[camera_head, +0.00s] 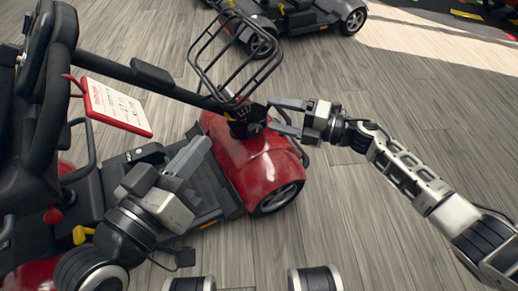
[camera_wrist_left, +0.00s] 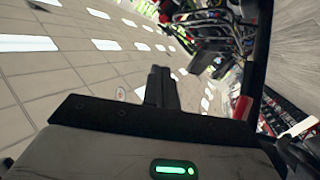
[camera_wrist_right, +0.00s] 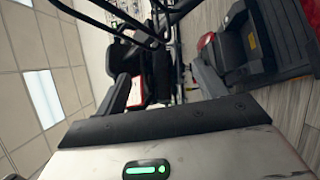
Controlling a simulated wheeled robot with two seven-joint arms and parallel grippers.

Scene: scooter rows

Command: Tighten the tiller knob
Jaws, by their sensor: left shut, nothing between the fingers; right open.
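A red mobility scooter (camera_head: 255,165) stands on the left, its black tiller (camera_head: 150,78) leaning left to the seat side. A small dark piece at the tiller's base joint (camera_head: 243,118) may be the knob; it is too small to tell. My right gripper (camera_head: 271,115) is open, its two fingers pointing left just beside that joint; I cannot tell whether they touch it. In the right wrist view the fingers (camera_wrist_right: 162,88) stand apart with nothing gripped. My left gripper (camera_head: 196,150) is shut and empty over the scooter's footwell. Its fingers (camera_wrist_left: 160,88) are together in the left wrist view.
A wire basket (camera_head: 232,55) hangs on the tiller above my right gripper. A red-framed white tag (camera_head: 117,105) hangs from the tiller. The black seat (camera_head: 42,90) is at the left. Another scooter (camera_head: 290,15) stands behind. Wood floor is clear at right.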

